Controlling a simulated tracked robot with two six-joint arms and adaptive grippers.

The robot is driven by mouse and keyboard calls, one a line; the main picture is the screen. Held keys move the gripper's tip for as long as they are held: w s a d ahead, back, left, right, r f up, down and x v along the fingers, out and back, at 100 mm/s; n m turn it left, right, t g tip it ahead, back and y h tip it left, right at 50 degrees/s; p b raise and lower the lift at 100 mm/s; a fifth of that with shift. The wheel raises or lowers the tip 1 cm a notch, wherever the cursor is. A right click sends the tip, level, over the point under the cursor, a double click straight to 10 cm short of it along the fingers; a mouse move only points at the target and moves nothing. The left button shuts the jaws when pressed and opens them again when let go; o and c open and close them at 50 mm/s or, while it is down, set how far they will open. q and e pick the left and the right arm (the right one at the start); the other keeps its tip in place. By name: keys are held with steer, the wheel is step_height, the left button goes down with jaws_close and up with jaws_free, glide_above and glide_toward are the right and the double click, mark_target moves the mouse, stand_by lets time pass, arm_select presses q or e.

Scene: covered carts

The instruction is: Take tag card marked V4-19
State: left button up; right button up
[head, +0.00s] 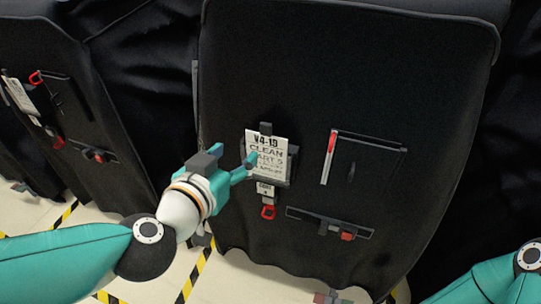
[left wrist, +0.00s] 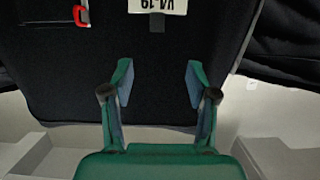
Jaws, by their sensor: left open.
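The white tag card marked V4-19 (head: 265,148) hangs upright in a dark holder on the front of the black covered cart (head: 310,60). Its lower part is partly hidden by my left gripper (head: 250,168), whose fingers reach toward it from the left. In the left wrist view the card (left wrist: 158,5) shows upside down at the top edge, cut off by the frame. There my left gripper (left wrist: 158,82) is open, with nothing between its fingers. Whether a finger touches the card I cannot tell. My right gripper is out of view; only part of that arm shows at lower right.
Below the card hangs a red clip (head: 268,212). To its right are a pocket with a red-topped strip (head: 329,157) and a lower strap with a red piece (head: 347,237). Another covered cart (head: 60,110) with a tag stands at left. Yellow-black tape (head: 190,280) marks the floor.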

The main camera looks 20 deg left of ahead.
arm_select(q)
steer(key=p, duration=0.3)
glide_toward(265, 127)
steer(key=x, duration=0.1)
steer(key=b+x, duration=0.1)
steer(key=x, duration=0.3)
steer(key=shift+w+a+f, duration=0.1)
steer(key=shift+w+a, duration=0.15)
steer(key=shift+d+x, duration=0.1)
steer(key=shift+x, duration=1.2)
steer(key=shift+d+x, duration=0.15)
steer(key=shift+x, duration=1.2)
steer(key=shift+s, duration=0.1)
steer(key=c, duration=1.1)
